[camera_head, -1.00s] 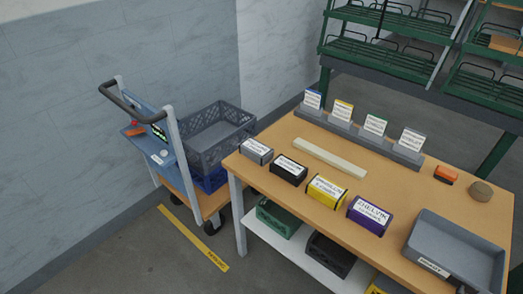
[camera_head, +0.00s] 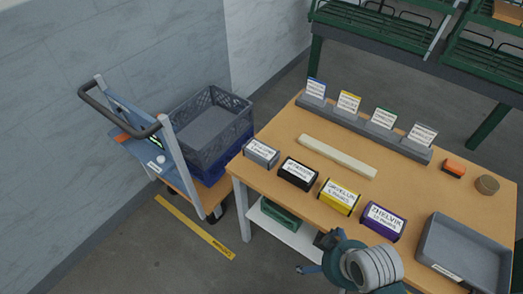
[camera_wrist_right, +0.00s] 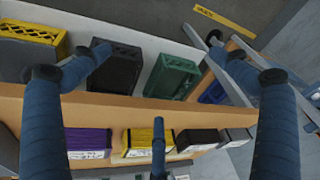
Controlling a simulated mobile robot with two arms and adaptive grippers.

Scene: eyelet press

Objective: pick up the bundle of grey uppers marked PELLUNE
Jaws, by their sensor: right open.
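A grey bundle (camera_head: 261,152) with a white label is leftmost in the row along the table's front edge; its print is too small to read surely. Beside it are a black bundle (camera_head: 298,173), a yellow bundle (camera_head: 339,196) and a purple bundle (camera_head: 382,221). My right gripper (camera_head: 316,255) is open and empty, in front of the table edge near the yellow and purple bundles, apart from them. In the right wrist view, my open fingers (camera_wrist_right: 157,52) spread above the lower shelf; the grey bundle (camera_wrist_right: 236,135) is partly hidden by the right finger. My left gripper is not in view.
A cream bar (camera_head: 337,157) lies behind the bundles, before a grey rack of label cards (camera_head: 366,127). A grey tray (camera_head: 425,240) is at right. A trolley with a grey crate (camera_head: 240,108) stands left of the table. Crates sit on the lower shelf (camera_wrist_right: 135,45).

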